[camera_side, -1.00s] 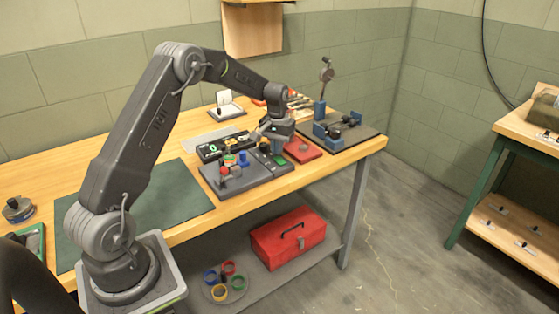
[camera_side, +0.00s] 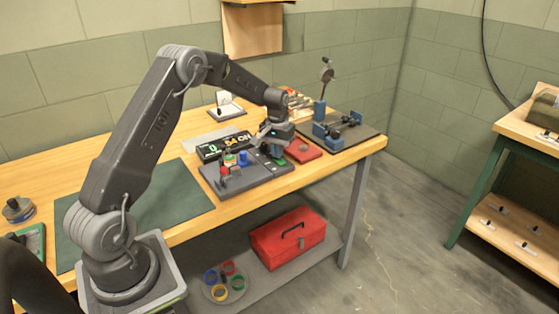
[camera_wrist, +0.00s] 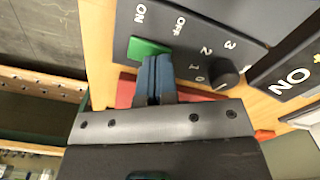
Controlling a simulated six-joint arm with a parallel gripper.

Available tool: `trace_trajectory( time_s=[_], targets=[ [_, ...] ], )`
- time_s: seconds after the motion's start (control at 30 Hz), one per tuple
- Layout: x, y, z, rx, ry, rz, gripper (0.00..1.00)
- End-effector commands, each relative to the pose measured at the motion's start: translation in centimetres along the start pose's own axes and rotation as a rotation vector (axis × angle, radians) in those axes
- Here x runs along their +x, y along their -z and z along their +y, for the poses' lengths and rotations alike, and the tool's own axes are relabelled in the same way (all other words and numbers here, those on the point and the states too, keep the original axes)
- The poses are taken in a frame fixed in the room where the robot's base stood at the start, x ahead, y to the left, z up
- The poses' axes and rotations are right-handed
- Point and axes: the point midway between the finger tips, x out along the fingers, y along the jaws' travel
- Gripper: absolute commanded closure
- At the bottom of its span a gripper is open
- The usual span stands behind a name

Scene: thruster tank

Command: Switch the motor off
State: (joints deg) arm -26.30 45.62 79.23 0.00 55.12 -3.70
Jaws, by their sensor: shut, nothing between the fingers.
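The dark control panel (camera_side: 222,183) lies on the bench in the side view. In the wrist view the panel (camera_wrist: 215,32) carries ON and OFF marks, a green switch (camera_wrist: 147,47) beside ON, and a black knob (camera_wrist: 225,73) numbered from 0 to 3. My gripper (camera_wrist: 156,62) is shut and empty, its blue fingertips overlapping the green switch's edge on the OFF side. I cannot tell whether they touch it. In the side view my gripper (camera_side: 272,149) is over the panel's right part. A display (camera_side: 224,145) behind the panel shows ON.
A red block (camera_side: 303,150) sits just right of the panel. A dark plate with blue fixtures (camera_side: 340,127) stands farther right. A white stand (camera_side: 226,109) is behind the display. The green mat (camera_side: 145,204) at the left is clear.

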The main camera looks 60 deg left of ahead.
Motion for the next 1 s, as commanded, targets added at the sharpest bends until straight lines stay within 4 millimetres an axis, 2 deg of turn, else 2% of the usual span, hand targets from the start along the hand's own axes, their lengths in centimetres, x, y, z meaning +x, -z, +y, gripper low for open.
trace_trajectory(
  time_s=[0.7, 1.0],
  targets=[
    [1.0, -0.1, 0.0, 0.0, 0.0, -0.002, 1.0],
    [-0.8, 0.0, 0.0, 0.0, 0.0, 0.0, 1.0]
  ],
)
